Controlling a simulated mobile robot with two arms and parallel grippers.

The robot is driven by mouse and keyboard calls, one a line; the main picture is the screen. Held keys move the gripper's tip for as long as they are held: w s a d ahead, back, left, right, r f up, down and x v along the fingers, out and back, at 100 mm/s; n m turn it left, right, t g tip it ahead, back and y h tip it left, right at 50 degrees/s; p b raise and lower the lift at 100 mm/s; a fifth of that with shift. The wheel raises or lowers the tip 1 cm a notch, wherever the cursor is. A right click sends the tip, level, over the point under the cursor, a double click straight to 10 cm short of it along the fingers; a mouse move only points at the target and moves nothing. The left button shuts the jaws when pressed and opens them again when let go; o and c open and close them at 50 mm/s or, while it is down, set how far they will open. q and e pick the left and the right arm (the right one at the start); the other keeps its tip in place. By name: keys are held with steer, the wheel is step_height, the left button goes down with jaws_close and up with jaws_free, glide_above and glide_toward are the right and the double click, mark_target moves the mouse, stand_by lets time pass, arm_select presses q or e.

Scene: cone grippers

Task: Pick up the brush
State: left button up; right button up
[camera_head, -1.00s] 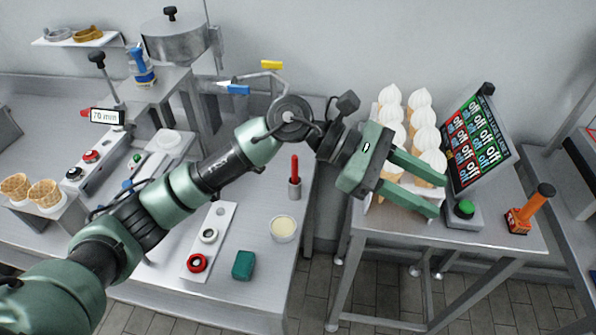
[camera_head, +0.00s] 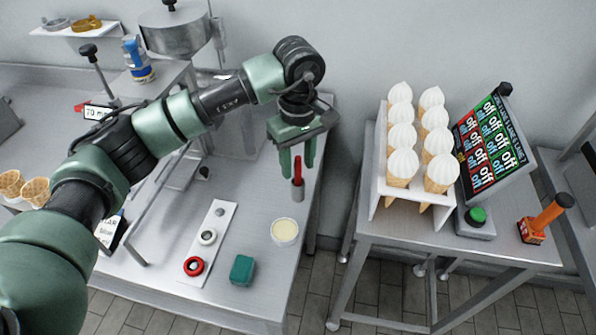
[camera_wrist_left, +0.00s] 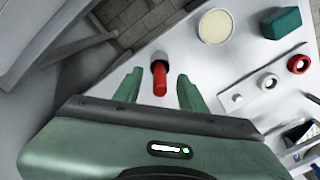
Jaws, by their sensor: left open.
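The brush shows as a red handle (camera_head: 297,168) standing upright in a small metal cup (camera_head: 298,191) near the right edge of the left table. Its lower end is hidden in the cup. My left gripper (camera_head: 297,174) points down at the handle, open, with one green finger on each side of it. In the left wrist view the red handle (camera_wrist_left: 160,82) lies between the two open fingers (camera_wrist_left: 158,78), with a visible gap on both sides, and the metal cup (camera_wrist_left: 159,57) is just beyond. My right gripper is not in view.
A bowl of cream-coloured stuff (camera_head: 285,231), a teal block (camera_head: 242,270) and a white strip with knobs (camera_head: 207,240) are on the table. Across a gap, a second table holds ice cream cones (camera_head: 402,163), a sign panel (camera_head: 492,145), a green button (camera_head: 478,214) and an orange-handled tool (camera_head: 545,216).

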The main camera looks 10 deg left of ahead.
arm_select(q)
steer(key=shift+f, duration=0.9)
jaws_close()
steer(key=shift+r, duration=0.1)
steer(key=shift+r, duration=0.55)
step_height(320, 180, up, 10)
steer(key=shift+r+b, duration=0.25)
steer(key=shift+b, duration=0.9)
step_height(320, 180, up, 8)
steer(key=shift+r, duration=0.15)
